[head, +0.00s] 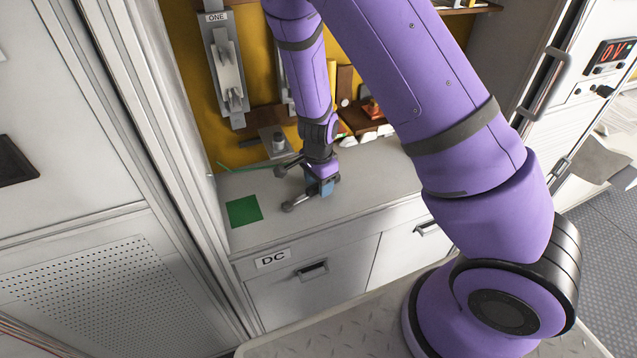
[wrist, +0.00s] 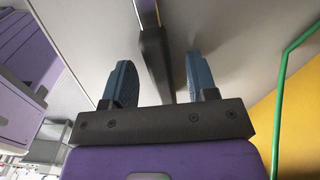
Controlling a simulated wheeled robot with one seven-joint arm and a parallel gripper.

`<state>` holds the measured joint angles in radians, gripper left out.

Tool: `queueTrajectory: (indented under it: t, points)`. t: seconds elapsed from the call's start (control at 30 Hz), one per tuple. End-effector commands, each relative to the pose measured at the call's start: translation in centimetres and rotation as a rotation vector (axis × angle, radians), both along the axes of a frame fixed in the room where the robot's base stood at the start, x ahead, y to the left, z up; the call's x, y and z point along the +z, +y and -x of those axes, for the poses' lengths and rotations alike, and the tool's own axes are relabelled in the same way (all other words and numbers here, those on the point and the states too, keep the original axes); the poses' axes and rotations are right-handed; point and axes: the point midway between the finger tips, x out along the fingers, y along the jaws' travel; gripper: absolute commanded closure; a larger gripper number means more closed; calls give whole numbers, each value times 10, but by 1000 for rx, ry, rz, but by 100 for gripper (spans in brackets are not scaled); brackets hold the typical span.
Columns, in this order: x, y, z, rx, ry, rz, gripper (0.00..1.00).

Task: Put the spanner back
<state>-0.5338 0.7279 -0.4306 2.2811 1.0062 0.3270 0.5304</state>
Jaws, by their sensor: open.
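My gripper (head: 322,186) is low over the grey countertop, pointing down, with its blue fingers apart. In the wrist view my gripper (wrist: 160,80) has a dark, narrow bar with a paler metal edge (wrist: 154,60) between its fingers, with a gap on either side. This bar is probably part of the spanner, though its full shape does not show. In the head view a grey metal tool end (head: 293,203), likely the spanner's, sticks out left of my fingers on the counter. The rest is hidden behind my gripper.
A green square (head: 243,210) lies on the counter (head: 350,190) at left, with a thin green rod behind it. A second grey metal end (head: 284,170) shows behind my gripper. A yellow back panel holds hardware (head: 228,75).

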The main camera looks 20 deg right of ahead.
Motion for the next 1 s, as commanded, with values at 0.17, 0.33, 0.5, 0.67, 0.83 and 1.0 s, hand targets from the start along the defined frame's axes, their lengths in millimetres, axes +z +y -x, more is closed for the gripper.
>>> queueTrajectory:
  t: [0.17, 0.33, 0.5, 0.67, 0.83, 1.0]
  points:
    - [24, 2, 0, 4, -4, -1, 47]
    - [57, 2, 0, 4, -5, -1, 47]
    - [85, 2, 0, 3, -4, -2, 47]
    - [100, 2, 0, 2, -2, -1, 47]
    - [105, 1, 0, -1, -1, 0, 47]
    - [114, 1, 2, 26, -4, -27, 47]
